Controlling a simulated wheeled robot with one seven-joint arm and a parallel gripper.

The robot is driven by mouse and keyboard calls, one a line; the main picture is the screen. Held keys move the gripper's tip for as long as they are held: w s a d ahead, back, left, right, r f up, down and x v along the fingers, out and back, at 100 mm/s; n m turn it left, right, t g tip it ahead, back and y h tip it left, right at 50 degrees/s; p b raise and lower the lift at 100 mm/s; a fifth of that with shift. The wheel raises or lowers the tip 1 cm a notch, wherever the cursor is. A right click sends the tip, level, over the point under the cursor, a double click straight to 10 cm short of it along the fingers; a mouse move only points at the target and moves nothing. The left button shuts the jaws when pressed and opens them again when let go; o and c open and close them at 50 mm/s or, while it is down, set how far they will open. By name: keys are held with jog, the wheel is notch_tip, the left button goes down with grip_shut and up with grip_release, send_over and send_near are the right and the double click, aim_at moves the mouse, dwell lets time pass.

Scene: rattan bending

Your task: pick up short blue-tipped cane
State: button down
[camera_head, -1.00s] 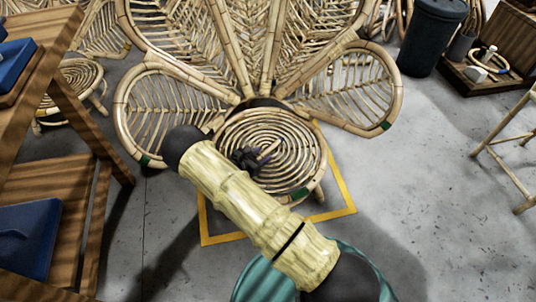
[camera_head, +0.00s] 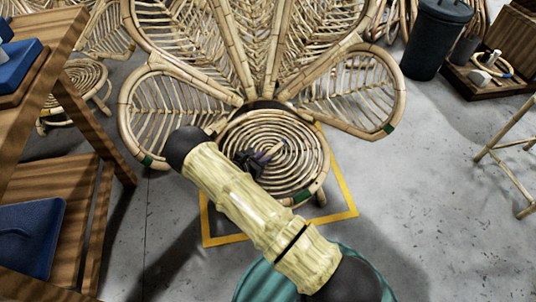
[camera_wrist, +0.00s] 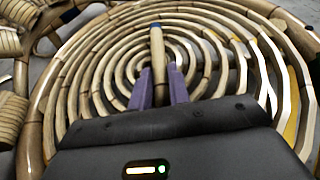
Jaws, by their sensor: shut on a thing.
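The short cane (camera_wrist: 157,72) stands out between the two purple fingers of my gripper (camera_wrist: 160,84) in the wrist view. Its blue tip (camera_wrist: 155,26) points away from me, up the picture. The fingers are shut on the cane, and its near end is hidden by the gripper. In the head view my gripper (camera_head: 256,163) is small and dark over the round spiral rattan seat (camera_head: 300,145). The cane (camera_head: 273,150) shows there as a short pale stick. I cannot tell whether the cane touches the seat.
Fan-shaped rattan back panels (camera_head: 350,92) rise behind the seat. A yellow floor outline (camera_head: 347,197) surrounds it. A wooden rack with blue bins (camera_head: 28,235) stands at left. A dark bin (camera_head: 434,42) and a wooden stool (camera_head: 500,150) stand at right. The right floor is mostly clear.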

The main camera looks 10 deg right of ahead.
jog(key=shift+r, duration=0.15)
notch_tip(320, 180, up, 10)
jog(key=p, duration=0.6)
